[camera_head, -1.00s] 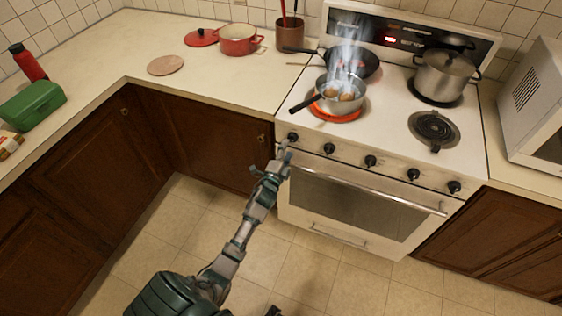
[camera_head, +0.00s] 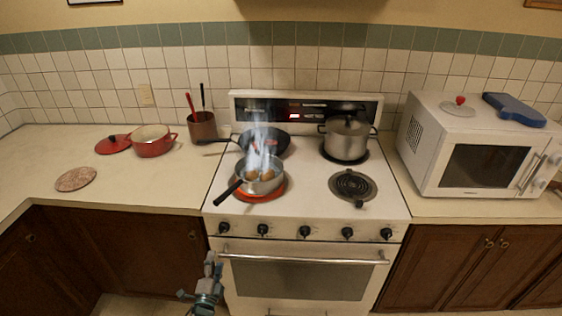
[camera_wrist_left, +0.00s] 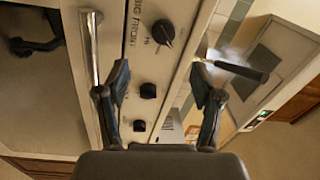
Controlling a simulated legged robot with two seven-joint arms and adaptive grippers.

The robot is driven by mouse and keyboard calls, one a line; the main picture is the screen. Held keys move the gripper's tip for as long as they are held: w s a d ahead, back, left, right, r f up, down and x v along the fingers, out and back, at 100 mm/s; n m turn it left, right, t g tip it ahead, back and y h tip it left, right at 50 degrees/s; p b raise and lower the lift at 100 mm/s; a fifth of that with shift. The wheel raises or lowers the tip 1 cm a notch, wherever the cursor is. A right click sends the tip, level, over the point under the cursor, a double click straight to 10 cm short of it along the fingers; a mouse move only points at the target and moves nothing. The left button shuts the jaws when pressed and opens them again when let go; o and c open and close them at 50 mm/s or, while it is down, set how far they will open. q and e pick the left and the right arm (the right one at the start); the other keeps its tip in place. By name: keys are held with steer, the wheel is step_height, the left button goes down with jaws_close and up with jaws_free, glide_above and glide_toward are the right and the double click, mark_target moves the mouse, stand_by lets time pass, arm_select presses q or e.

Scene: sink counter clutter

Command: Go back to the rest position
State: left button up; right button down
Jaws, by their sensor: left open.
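My left gripper (camera_head: 208,268) is at the bottom of the head view, in front of the stove's left front edge, below the knobs. In the left wrist view its two fingers (camera_wrist_left: 160,85) stand apart with nothing between them. The stove's knobs (camera_wrist_left: 148,91) and the oven handle (camera_wrist_left: 90,50) show beyond the fingers. My right gripper does not show in either view.
The stove (camera_head: 393,205) carries a steaming pan (camera_head: 262,184) on a red-hot burner, a dark skillet (camera_head: 270,142) and a steel pot (camera_head: 347,140). A red pot (camera_head: 152,147) stands on the left counter, a microwave (camera_head: 425,165) on the right.

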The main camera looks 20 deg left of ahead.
arm_select(q)
steer(key=s+d+f+n+g+h+p, duration=0.1)
steer(key=s+d+f+n+g, duration=0.2)
steer(key=f, duration=0.5)
steer(key=s+d+f+n+g+h+p, duration=0.1)
steer(key=s+d+f+g+p, duration=0.15)
steer(key=s+f, duration=0.45)
steer(key=s+d+f+n+g+h, duration=0.1)
steer(key=s+d+f+n+g, duration=0.15)
steer(key=f, duration=0.65)
steer(key=s+d+f+n+g+p, duration=0.1)
steer(key=s+d+f+g, duration=0.1)
steer(key=s, duration=0.6)
steer(key=s+d+f+n+g+h+p, duration=0.1)
steer(key=s+d+f+g, duration=0.2)
steer(key=s+f, duration=0.3)
steer(key=s+d+f+n+g+p, duration=0.1)
steer(key=s+d+f+n+g, duration=0.1)
steer(key=s, duration=0.8)
step_height(320, 180, down, 2)
steer(key=shift+d+f+g+h, duration=0.1)
steer(key=shift+d+g+h, duration=0.3)
steer(key=shift+d, duration=0.5)
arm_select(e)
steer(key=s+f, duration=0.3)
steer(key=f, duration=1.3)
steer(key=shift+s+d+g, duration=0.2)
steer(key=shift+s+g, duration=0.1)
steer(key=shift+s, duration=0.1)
